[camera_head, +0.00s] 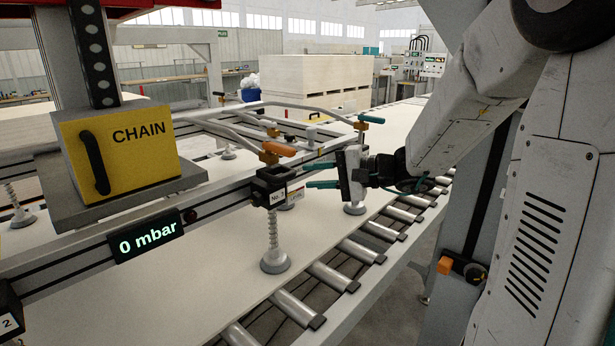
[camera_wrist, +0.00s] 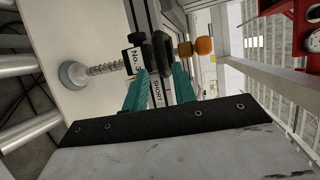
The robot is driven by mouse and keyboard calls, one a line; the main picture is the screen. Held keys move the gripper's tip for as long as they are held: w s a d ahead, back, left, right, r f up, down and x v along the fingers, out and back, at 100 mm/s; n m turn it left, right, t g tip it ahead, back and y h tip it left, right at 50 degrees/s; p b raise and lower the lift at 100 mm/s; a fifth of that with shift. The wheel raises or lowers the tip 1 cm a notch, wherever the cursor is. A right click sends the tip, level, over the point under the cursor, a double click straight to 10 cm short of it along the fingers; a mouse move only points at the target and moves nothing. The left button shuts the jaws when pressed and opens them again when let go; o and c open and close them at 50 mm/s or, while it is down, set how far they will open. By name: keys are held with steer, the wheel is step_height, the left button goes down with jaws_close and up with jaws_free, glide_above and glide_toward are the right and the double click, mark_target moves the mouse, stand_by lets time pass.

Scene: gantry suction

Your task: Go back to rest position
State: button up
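My gripper (camera_head: 309,174) is open, its two teal fingers apart and pointing left in the head view. It is beside the suction beam, near the black block labelled No. 3 (camera_head: 277,190) and the orange-handled lever (camera_head: 279,148). In the wrist view my gripper (camera_wrist: 162,69) has its fingertips close to the No. 3 block (camera_wrist: 131,60) and a beam part labelled SHORT (camera_wrist: 157,92). Nothing shows held between the fingers. The orange handle (camera_wrist: 203,46) lies right of the fingertips there. Whether a fingertip touches the block cannot be told.
A pale board (camera_head: 175,290) lies under the beam on a roller conveyor (camera_head: 330,277). A suction cup (camera_head: 275,260) hangs below the No. 3 block. A yellow CHAIN box (camera_head: 135,150) and a display reading 0 mbar (camera_head: 147,238) are at left.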

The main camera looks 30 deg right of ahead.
stand_by(0.4)
steer(key=s+a+f+n+g+h, duration=0.1)
steer(key=s+a+f+g, duration=0.15)
steer(key=s, duration=0.35)
steer(key=s+a+f+n+g+h, duration=0.1)
steer(key=s+a+n+g, duration=0.1)
steer(key=s+g, duration=0.25)
steer(key=s+a+f+n+g+h, duration=0.1)
steer(key=s+a+f+g, duration=0.15)
steer(key=s, duration=0.35)
steer(key=s+d+r+n+h, duration=0.1)
steer(key=s+n+h, duration=0.2)
steer(key=s, duration=0.3)
steer(key=s+d+r+n+h, duration=0.1)
steer(key=s+d+n+h, duration=0.1)
steer(key=s+h, duration=0.3)
steer(key=shift+s+r+n, duration=0.4)
steer(key=shift+s+n, duration=0.1)
steer(key=shift+s, duration=0.75)
